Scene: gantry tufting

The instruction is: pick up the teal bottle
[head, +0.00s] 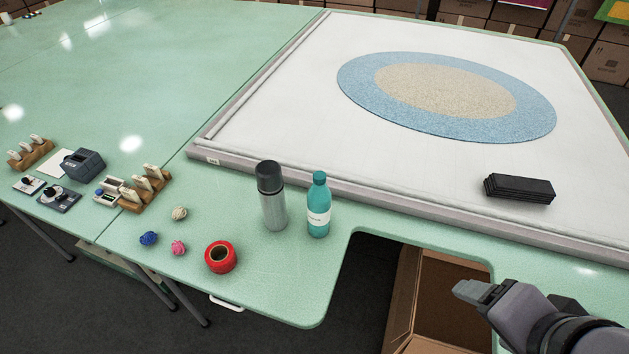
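The teal bottle (319,206) stands upright on the green table, close to the frame's edge. It has a teal cap and a white label band. A grey steel flask (271,196) with a dark cap stands just left of it, with a small gap between them. My gripper (474,291) is at the lower right, well to the right of the bottle and apart from it. Its fingers point left and nothing shows between them. From this angle I cannot tell how far apart the fingers are.
Red tape (221,257) and small yarn balls (178,248) lie left of the flask. A white framed panel (300,100) with a blue-and-beige oval is behind the bottle; a black stack (519,189) lies on it. An open cardboard box (440,300) is below the table cutout.

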